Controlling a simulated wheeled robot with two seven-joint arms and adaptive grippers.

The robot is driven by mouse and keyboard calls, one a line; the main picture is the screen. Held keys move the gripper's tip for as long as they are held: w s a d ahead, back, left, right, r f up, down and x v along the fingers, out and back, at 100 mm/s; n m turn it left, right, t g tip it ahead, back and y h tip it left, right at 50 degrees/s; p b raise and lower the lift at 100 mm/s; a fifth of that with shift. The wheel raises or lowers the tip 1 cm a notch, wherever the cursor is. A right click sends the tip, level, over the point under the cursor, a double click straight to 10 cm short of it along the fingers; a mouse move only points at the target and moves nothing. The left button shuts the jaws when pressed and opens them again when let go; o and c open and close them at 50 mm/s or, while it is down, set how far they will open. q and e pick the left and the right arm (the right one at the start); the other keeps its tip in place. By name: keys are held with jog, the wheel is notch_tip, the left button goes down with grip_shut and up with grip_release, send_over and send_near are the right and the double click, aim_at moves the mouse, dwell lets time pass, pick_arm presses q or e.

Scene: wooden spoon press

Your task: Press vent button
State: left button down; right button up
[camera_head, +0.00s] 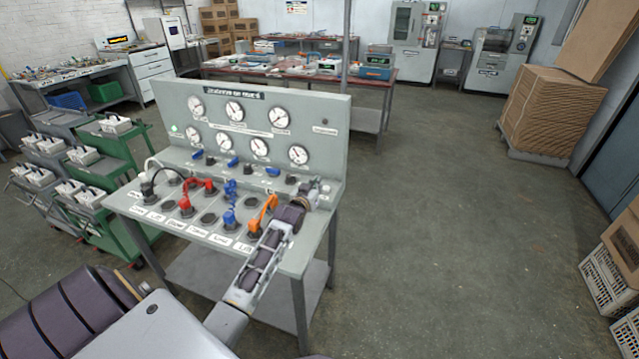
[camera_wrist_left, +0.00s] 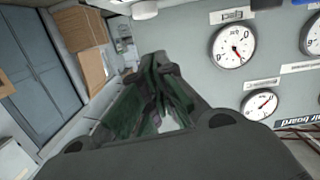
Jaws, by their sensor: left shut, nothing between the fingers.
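The grey pneumatic board (camera_head: 340,145) stands on a grey bench, with gauges on its upright panel and fittings on its flat front. My left gripper (camera_head: 322,187) is at the right end of the board, above the flat part and in front of the upright panel. In the left wrist view the dark fingers (camera_wrist_left: 160,65) are together and empty, with two gauges (camera_wrist_left: 233,45) to their right. I cannot read which part is the vent button. My right gripper is out of view.
Red, blue and orange hoses (camera_head: 231,192) stand up from the board left of my left gripper. Green carts (camera_head: 105,150) stand to the left. The floor (camera_head: 430,230) right of the bench is clear up to the stacked cardboard (camera_head: 545,115).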

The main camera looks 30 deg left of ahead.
pick_arm(q)
jog(key=v, duration=0.5)
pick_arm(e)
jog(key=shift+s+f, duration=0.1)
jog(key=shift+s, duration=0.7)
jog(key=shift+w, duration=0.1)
